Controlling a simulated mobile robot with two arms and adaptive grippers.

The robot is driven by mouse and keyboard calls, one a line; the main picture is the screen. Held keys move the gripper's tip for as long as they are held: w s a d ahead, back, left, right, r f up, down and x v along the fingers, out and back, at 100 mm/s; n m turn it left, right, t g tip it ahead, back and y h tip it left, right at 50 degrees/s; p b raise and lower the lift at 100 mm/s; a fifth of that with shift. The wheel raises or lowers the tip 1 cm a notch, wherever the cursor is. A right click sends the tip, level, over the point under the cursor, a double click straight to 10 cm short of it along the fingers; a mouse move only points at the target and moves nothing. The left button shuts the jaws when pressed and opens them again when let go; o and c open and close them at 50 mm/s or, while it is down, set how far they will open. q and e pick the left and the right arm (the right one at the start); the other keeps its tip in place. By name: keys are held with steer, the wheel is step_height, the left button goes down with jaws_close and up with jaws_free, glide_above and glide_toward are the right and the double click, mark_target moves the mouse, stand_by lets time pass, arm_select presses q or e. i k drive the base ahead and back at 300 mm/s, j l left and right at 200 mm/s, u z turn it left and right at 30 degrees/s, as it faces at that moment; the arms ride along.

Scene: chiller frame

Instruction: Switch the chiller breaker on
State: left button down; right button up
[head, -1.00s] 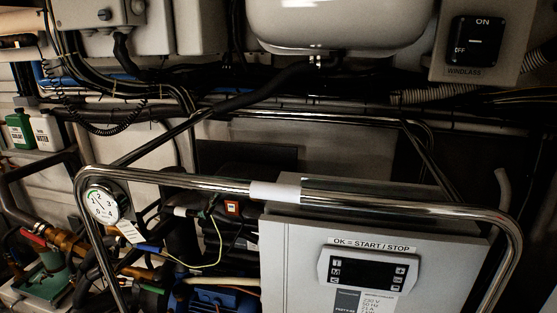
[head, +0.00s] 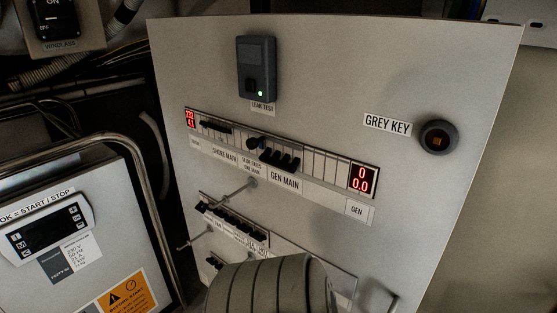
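The breaker panel (head: 330,75) fills the middle and right of the head view. Its upper row carries the SHORE MAIN switches (head: 216,126) and the GEN MAIN switches (head: 280,160), with red displays at both ends. A second row of small dark breakers (head: 232,222) sits lower left, and part of another row (head: 214,264) shows below it. The labels on these lower rows are too small to read, so I cannot tell which breaker is the chiller's or its position. A grey banded rounded shape hides part of the lower panel. Neither gripper is in view.
The chiller control box (head: 50,230) with its START / STOP display stands at the left, behind a bent metal rail (head: 150,185). A round GREY KEY socket (head: 438,137) and a dark LEAK TEST box (head: 257,70) are on the panel. Thin rods stick out near the lower breakers.

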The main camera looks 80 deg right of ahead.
mark_target(197, 207)
steer(key=z, duration=1.7)
